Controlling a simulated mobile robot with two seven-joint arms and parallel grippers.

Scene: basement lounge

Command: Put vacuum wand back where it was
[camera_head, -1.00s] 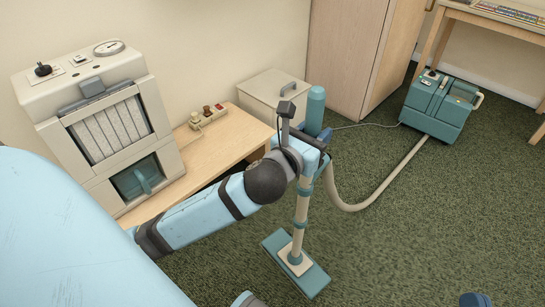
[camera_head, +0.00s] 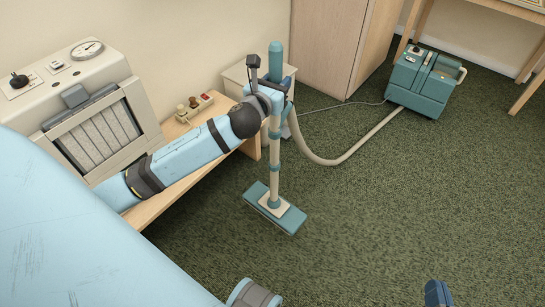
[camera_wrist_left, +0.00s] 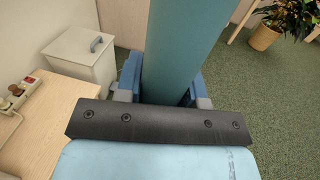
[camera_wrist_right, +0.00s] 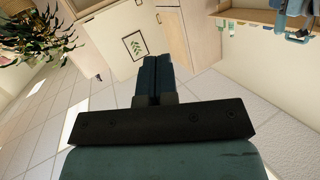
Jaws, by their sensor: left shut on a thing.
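The vacuum wand (camera_head: 274,155) is a cream tube with teal joints, a teal handle and a flat teal floor head (camera_head: 285,219). It stands about upright, its head at or just above the carpet; I cannot tell if it touches. My left gripper (camera_head: 277,92) is shut around its teal upper part, which fills the space between the fingers in the left wrist view (camera_wrist_left: 170,85). A cream hose (camera_head: 345,158) runs from the wand to the teal vacuum body (camera_head: 425,85). My right gripper (camera_wrist_right: 158,78) is shut and empty; its blue tips show low in the head view (camera_head: 437,293).
A wooden bench (camera_head: 172,190) with a beige filter machine (camera_head: 95,125) and a small knob panel (camera_head: 194,107) is at left. A cream bin (camera_head: 238,75) and wooden cabinet (camera_head: 330,45) stand behind the wand. Green carpet (camera_head: 400,200) is clear at right.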

